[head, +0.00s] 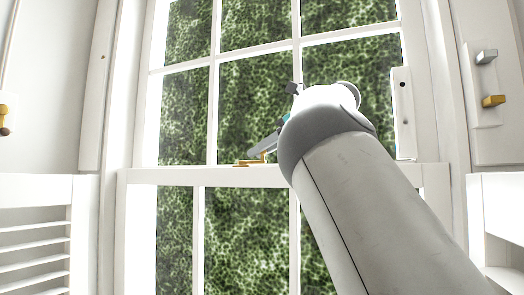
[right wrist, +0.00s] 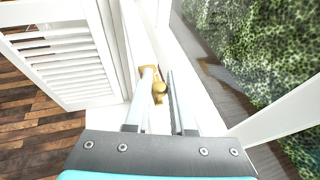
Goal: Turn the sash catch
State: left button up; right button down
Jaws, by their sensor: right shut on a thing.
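The brass sash catch (head: 243,163) sits on the white meeting rail (head: 170,176) in the middle of the window. My right arm reaches up to it from the lower right. My right gripper (head: 258,150) is at the catch, its fingers grey and slanting down to the left. In the right wrist view the catch (right wrist: 158,88) shows its rounded brass knob between the two fingers of the gripper (right wrist: 162,80), which is shut on it. The far part of the catch is partly hidden by the left finger. My left gripper is in neither view.
White louvred shutters stand at the left (head: 35,235) and right (head: 505,215). Two small latch pieces, one grey (head: 486,56) and one brass (head: 494,101), are on the right frame. A brass knob (head: 4,120) is at the left edge. Wooden planks (right wrist: 40,125) form the floor.

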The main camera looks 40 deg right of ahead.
dwell(0.4)
jog(key=m+h+b, duration=0.1)
jog(key=a+m+h+b, duration=0.1)
jog(key=b, duration=0.1)
jog(key=shift+s+f, duration=0.15)
jog(key=shift+f, duration=0.05)
jog(key=m+h, duration=0.1)
jog(key=h+b, duration=0.1)
jog(key=shift+a+m+h+b, duration=0.3)
jog(key=shift+a+m, duration=0.05)
jog(key=shift+m, duration=0.05)
jog(key=shift+w+a+r+m+g+h+p, duration=0.1)
jog(key=shift+w+a+m+g+h+p, duration=0.45)
jog(key=shift+m+g+h+p, duration=1.5)
jog(key=shift+w+a+r+m+g+h+p, duration=0.1)
jog(key=shift+a+m+g+h+p, duration=1.2)
jog(key=shift+m+p, duration=1.25)
jog(key=shift+w+a+r+m+g+h+p, duration=0.1)
jog(key=shift+w+a+m+g+h+p, duration=0.25)
jog(key=shift+m+g+h+p, duration=1.95)
jog(key=shift+s+n+t+y+p, duration=0.1)
jog(key=shift+n+t+y+p, duration=0.25)
jog(key=shift+n+t+p, duration=0.35)
jog(key=shift+f, duration=0.1)
